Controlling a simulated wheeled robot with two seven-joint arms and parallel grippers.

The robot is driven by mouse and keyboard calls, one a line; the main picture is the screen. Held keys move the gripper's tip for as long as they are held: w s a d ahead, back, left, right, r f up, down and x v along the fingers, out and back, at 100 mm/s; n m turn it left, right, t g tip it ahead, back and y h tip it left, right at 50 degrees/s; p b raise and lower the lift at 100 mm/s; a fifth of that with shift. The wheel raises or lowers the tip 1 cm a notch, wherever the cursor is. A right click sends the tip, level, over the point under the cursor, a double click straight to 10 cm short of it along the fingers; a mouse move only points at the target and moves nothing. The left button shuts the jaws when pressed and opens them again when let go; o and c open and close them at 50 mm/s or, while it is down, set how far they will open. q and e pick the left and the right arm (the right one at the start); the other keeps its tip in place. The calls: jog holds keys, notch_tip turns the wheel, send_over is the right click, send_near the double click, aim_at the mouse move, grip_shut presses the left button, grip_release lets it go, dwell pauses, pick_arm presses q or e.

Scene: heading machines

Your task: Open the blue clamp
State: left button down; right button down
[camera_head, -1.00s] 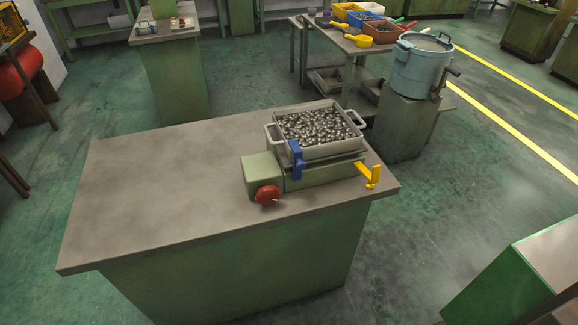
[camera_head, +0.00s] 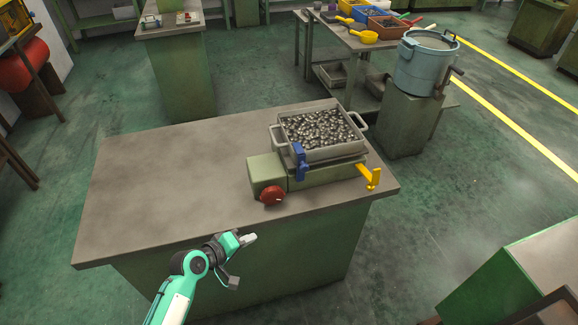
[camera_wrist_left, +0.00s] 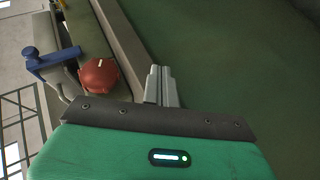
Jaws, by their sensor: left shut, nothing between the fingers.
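The blue clamp (camera_head: 300,161) stands upright at the front of the green machine (camera_head: 315,175), against the metal tray of small parts (camera_head: 330,152). It also shows at the upper left of the left wrist view (camera_wrist_left: 48,58). A red knob (camera_head: 272,195) is on the machine's front, below and left of the clamp; the wrist view shows it too (camera_wrist_left: 100,76). My left gripper (camera_head: 248,239) is shut and empty, in front of the table's front edge, below and apart from the clamp. Its closed fingers show in the wrist view (camera_wrist_left: 160,86). My right gripper is not in view.
The machine sits near the right end of the table (camera_head: 170,190), whose left half is bare. A yellow lever (camera_head: 369,177) sticks out at the machine's right. A blue-grey pot (camera_head: 427,62) stands on a pedestal behind right. Open floor surrounds the table.

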aim_at(299, 164)
pick_arm(q)
jog(key=w+r+n+t+h, duration=0.1)
jog(key=w+r+n, duration=0.1)
jog(key=r, duration=0.6)
jog(key=w+r+n+t+h, duration=0.2)
jog(key=w+r, duration=0.3)
jog(key=r, duration=0.3)
jog(key=shift+d+n+t, duration=0.3)
jog(key=shift+d, duration=0.1)
jog(key=w+d+p, duration=0.1)
jog(key=w+d, duration=0.1)
jog(key=d, duration=0.1)
jog(key=w+d+p, duration=0.2)
jog(key=d, duration=0.1)
jog(key=w+d+p, duration=0.2)
jog(key=d, duration=0.1)
jog(key=shift+d+f, duration=0.1)
jog(key=shift+d, duration=0.05)
jog(key=shift+s+d, duration=0.2)
jog(key=shift+d, duration=0.15)
jog(key=shift+f, duration=0.1)
